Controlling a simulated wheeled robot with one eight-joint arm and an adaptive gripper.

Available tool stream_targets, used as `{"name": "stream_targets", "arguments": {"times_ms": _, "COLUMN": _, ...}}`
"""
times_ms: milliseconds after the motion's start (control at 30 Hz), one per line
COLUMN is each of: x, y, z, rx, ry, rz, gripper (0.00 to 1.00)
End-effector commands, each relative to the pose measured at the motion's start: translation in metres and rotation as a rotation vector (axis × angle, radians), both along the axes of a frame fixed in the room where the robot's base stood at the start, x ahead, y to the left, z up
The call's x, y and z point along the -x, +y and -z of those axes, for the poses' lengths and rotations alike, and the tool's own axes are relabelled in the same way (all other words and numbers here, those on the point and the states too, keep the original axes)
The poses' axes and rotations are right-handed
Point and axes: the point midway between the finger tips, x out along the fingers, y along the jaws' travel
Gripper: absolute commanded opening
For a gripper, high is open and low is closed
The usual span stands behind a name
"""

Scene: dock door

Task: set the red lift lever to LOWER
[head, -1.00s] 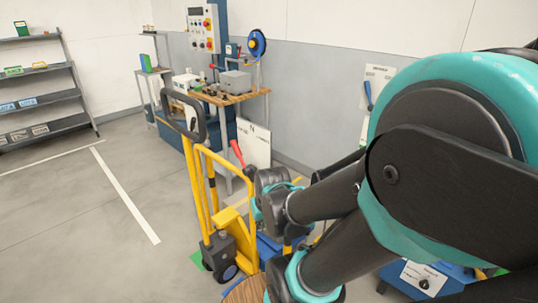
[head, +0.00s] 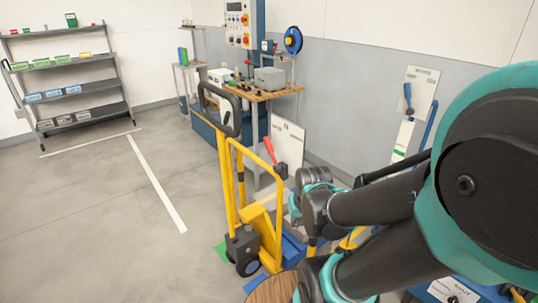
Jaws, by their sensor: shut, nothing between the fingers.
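The red lever (head: 269,150) stands up from a dark pivot at the top of the yellow pallet truck frame (head: 278,205), tilted toward the upper left. A white panel (head: 289,142) with a small dark N and other lettering too small to read shows behind it. My arm reaches in from the right, and its dark and teal wrist joints (head: 316,190) are just right of the lever in the picture. I cannot tell the gap in depth. The fingers of my gripper are not visible; the arm links hide that area.
The truck's black handle loop (head: 219,110) rises left of the lever. Behind stands a workbench (head: 262,94) with a grey box and a control panel (head: 241,22). A shelf rack (head: 72,85) is at the far left. The floor on the left is clear.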

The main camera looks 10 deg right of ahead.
Motion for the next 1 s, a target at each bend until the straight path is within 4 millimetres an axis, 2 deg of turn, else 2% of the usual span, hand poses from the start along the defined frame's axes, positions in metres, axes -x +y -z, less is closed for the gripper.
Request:
{"name": "stream_targets", "arguments": {"times_ms": 433, "x": 0.000, "y": 0.000, "z": 0.000, "rx": 0.000, "ry": 0.000, "rz": 0.000, "gripper": 0.00}}
{"name": "stream_targets", "arguments": {"times_ms": 467, "x": 0.000, "y": 0.000, "z": 0.000, "rx": 0.000, "ry": 0.000, "rz": 0.000, "gripper": 0.01}}
{"name": "stream_targets", "arguments": {"times_ms": 567, "x": -0.005, "y": 0.000, "z": -0.004, "rx": 0.002, "ry": -0.001, "rz": -0.005, "gripper": 0.14}}
{"name": "stream_targets", "arguments": {"times_ms": 667, "x": -0.028, "y": 0.002, "z": -0.021, "rx": 0.009, "ry": -0.004, "rz": -0.028, "gripper": 0.26}}
{"name": "stream_targets", "arguments": {"times_ms": 700, "x": -0.043, "y": 0.003, "z": -0.033, "rx": 0.014, "ry": -0.006, "rz": -0.044, "gripper": 0.31}}
{"name": "stream_targets", "arguments": {"times_ms": 767, "x": -0.071, "y": 0.005, "z": -0.055, "rx": 0.022, "ry": -0.009, "rz": -0.074, "gripper": 0.31}}
{"name": "stream_targets", "arguments": {"times_ms": 900, "x": -0.142, "y": 0.013, "z": -0.122, "rx": 0.051, "ry": -0.019, "rz": -0.161, "gripper": 0.31}}
{"name": "stream_targets", "arguments": {"times_ms": 1000, "x": -0.184, "y": 0.019, "z": -0.170, "rx": 0.071, "ry": -0.026, "rz": -0.221, "gripper": 0.31}}
